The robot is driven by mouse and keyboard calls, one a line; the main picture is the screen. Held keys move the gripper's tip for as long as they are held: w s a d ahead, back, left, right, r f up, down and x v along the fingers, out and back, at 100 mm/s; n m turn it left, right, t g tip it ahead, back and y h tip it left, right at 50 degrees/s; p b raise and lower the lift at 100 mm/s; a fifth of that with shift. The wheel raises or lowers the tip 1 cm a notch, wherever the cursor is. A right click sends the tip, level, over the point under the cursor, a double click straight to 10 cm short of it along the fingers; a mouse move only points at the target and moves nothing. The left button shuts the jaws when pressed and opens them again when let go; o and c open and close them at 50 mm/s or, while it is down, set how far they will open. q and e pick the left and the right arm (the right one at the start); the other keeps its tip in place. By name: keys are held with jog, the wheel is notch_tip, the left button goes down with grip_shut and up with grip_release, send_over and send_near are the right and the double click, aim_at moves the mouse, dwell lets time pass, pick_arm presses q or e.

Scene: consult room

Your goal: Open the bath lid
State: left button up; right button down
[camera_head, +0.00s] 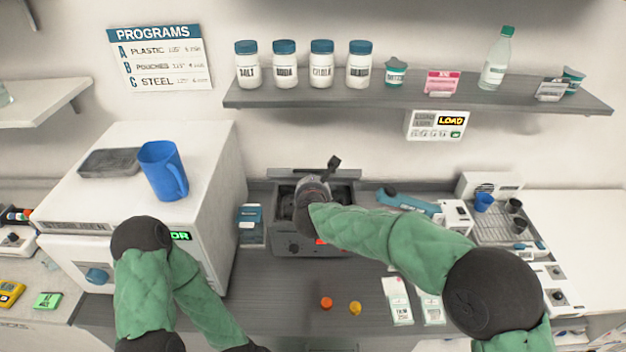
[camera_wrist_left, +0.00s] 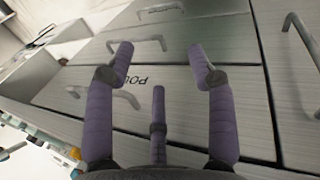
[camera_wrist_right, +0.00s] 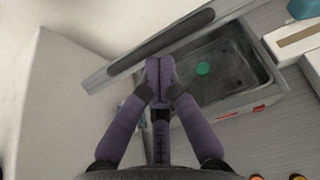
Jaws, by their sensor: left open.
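The bath (camera_head: 285,240) is a grey box on the counter under the shelf. Its lid (camera_head: 285,174) stands raised at the back edge, and the basin is uncovered. In the right wrist view the lid (camera_wrist_right: 180,38) shows as a tilted panel with a dark strip, beside the open bath (camera_wrist_right: 225,105), which has a green round thing (camera_wrist_right: 203,68) inside. My right gripper (camera_wrist_right: 160,68) is shut beside the lid, over the basin's edge, with nothing visible between its fingers; it also shows in the head view (camera_head: 332,166). My left gripper (camera_wrist_left: 160,62) is open and empty, facing drawer fronts.
A white steriliser (camera_head: 200,210) with a blue mug (camera_head: 162,170) and grey tray (camera_head: 110,162) stands left of the bath. A shelf (camera_head: 430,97) with jars hangs above. Orange and yellow caps (camera_head: 326,303) and packets (camera_head: 397,300) lie in front. Drawer handles (camera_wrist_left: 300,35) face my left gripper.

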jog(key=shift+g, duration=0.3)
jog(key=w+r+p, duration=0.3)
jog(key=p, duration=0.1)
jog(key=shift+w+r, duration=0.3)
jog(key=w+r+p, duration=0.3)
jog(key=w+r, duration=0.1)
jog(key=w, duration=0.4)
jog(key=shift+w, duration=0.4)
jog(key=shift+f, duration=0.15)
